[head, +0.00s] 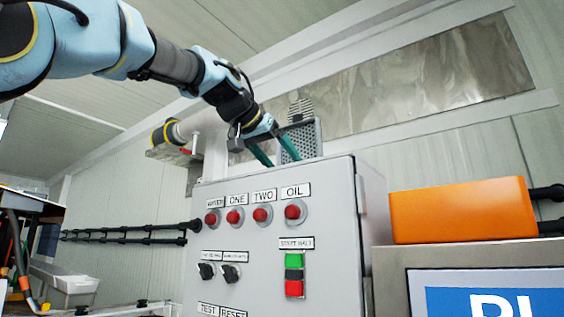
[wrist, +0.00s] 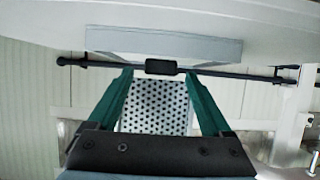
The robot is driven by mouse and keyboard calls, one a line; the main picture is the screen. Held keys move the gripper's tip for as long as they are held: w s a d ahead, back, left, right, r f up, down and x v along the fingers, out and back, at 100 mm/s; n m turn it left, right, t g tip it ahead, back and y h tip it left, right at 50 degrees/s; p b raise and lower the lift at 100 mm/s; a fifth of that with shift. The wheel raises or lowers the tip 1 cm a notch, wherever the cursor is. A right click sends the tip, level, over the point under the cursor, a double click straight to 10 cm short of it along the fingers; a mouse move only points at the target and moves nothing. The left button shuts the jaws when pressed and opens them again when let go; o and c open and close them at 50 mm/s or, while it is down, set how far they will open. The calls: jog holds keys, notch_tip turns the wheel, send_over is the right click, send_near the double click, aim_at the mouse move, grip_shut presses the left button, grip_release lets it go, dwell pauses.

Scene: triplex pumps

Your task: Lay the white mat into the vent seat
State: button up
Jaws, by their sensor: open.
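My gripper (head: 275,152) is above the top of the grey control cabinet, pointing downward, with green fingers apart. In the wrist view my gripper (wrist: 160,88) shows both fingers open, on either side of a white perforated panel (wrist: 155,105) with dark holes. A grey perforated plate (head: 304,140) shows right beside the fingers in the head view. I cannot tell whether either is the white mat. The vent seat is not clearly identifiable. The cabinet's top surface is hidden from the head view.
The grey control cabinet (head: 255,250) carries red lamps and switches. An orange box (head: 460,210) sits to its right, above a screen unit (head: 395,270). A dark bar (wrist: 225,74) and a pale grey block (wrist: 165,42) lie beyond the fingertips in the wrist view.

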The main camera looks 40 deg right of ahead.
jog(key=b+v, duration=0.2)
jog(key=v, duration=0.9)
dwell(0.5)
